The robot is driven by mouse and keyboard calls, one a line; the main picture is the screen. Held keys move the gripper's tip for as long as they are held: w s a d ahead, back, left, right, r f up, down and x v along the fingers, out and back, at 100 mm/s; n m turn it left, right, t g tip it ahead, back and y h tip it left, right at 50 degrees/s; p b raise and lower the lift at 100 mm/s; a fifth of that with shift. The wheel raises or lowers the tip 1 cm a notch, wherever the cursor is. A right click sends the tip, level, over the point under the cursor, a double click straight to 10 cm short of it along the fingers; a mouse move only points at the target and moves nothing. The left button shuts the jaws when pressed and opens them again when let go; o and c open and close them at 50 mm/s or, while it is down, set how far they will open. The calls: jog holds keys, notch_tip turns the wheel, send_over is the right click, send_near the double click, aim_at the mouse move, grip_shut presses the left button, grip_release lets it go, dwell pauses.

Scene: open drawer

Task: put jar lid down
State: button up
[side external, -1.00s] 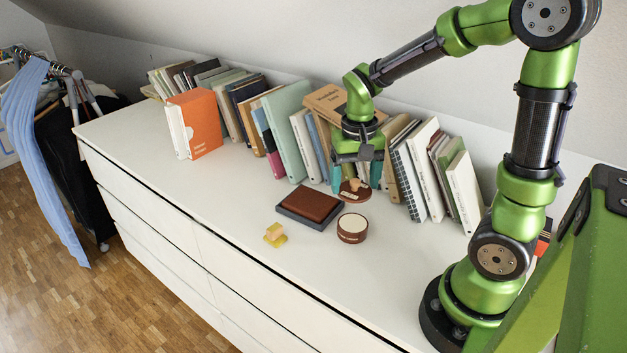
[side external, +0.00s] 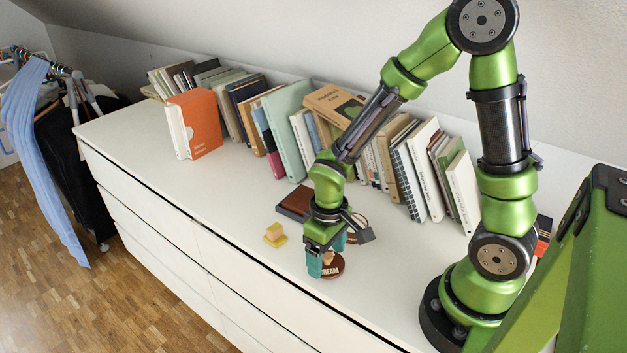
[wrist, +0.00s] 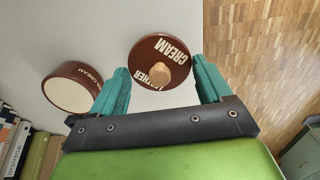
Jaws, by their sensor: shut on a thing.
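The jar lid (side external: 333,268) is a brown disc with white lettering and a wooden knob. It is low over the front part of the white dresser top, and I cannot tell whether it touches. It also shows in the wrist view (wrist: 148,54), knob facing the camera, between the teal fingers. My gripper (side external: 327,254) points down and is shut on the lid; it also shows in the wrist view (wrist: 162,82). The jar (wrist: 72,90), brown with a pale top, stands left of the lid in the wrist view. In the side view my gripper mostly hides it.
A brown block on a dark tray (side external: 290,212) lies behind my gripper, partly hidden. A yellow piece with a wooden top (side external: 275,235) stands to its left. A row of books (side external: 290,135) lines the back wall. The dresser's front edge (side external: 262,269) is close to the lid.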

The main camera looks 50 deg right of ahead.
jog(key=shift+f, duration=0.65)
jog(key=o, duration=1)
jog(key=shift+f, duration=0.15)
jog(key=shift+c, duration=0.2)
notch_tip(320, 180, up, 12)
notch_tip(320, 180, up, 11)
jog(key=m+t+y, duration=0.2)
jog(key=m+t, duration=0.2)
jog(key=t, duration=0.3)
send_over(327, 255)
jog(key=s+d, duration=0.1)
jog(key=s, duration=0.3)
jog(key=shift+s+d+r, duration=0.15)
jog(key=shift+s+r, duration=0.1)
jog(key=shift+r, duration=0.25)
